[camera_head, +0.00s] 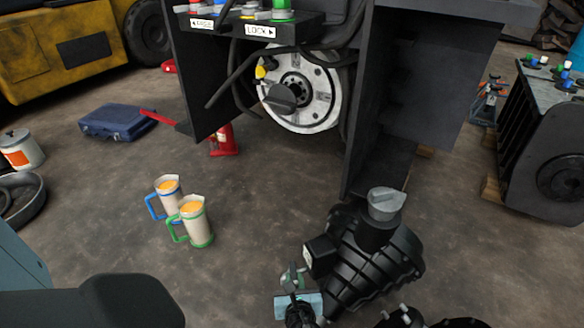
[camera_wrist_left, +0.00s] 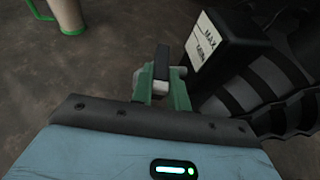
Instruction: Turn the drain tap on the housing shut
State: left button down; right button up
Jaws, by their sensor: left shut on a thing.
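The black ribbed housing (camera_head: 375,262) stands on the floor at the lower right of the head view, with a grey cap (camera_head: 386,203) on top. My left gripper (camera_head: 292,278) is beside its left side, below the black box with a white label. In the left wrist view the green fingers (camera_wrist_left: 163,85) are closed around a small piece with a dark upright handle (camera_wrist_left: 163,58) and a pale grey part, which looks like the drain tap. The fingers hide its lower part, and I cannot see where it joins the housing. My right gripper does not show.
The box marked MAX and MIN (camera_wrist_left: 215,50) is close right of the fingers. Two jugs, with blue (camera_head: 168,196) and green (camera_head: 195,222) handles, stand on the floor to the left. The dark forklift frame (camera_head: 415,90) rises behind the housing. Floor between jugs and housing is clear.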

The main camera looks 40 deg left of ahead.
pick_arm(q)
jog(key=shift+w+n+g+y, duration=0.1)
jog(key=shift+n+g+y, duration=0.2)
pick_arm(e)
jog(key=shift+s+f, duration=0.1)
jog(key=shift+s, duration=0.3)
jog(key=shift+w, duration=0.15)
pick_arm(q)
jog(key=c, duration=1.4)
grip_release()
jog(key=shift+o, duration=0.2)
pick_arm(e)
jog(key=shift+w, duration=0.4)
pick_arm(q)
jog(key=shift+d, duration=0.1)
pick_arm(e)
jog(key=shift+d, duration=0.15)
